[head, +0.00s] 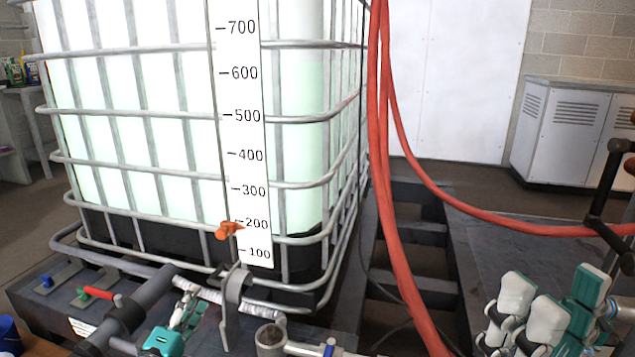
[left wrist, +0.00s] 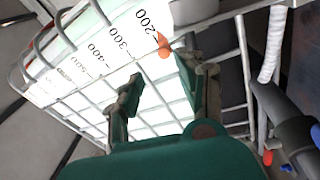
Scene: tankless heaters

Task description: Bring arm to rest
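My left gripper (head: 185,308) is low in the head view, in front of the caged tank. In the left wrist view its two fingers (left wrist: 160,90) are spread apart with nothing between them. The orange valve handle (left wrist: 163,45) shows beyond the fingertips, and no contact with it is visible. The same handle (head: 229,230) is at the front of the tank in the head view. My right gripper (head: 535,315) is at the lower right of the head view, apart from any object; its finger gap is not clear from this angle.
The white tank (head: 150,130) in its metal cage fills the left. Red hoses (head: 383,180) hang right of it and run to the right. Pipes with a red handle (head: 102,293) lie at the lower left. A grey cabinet (head: 570,130) stands at the back right.

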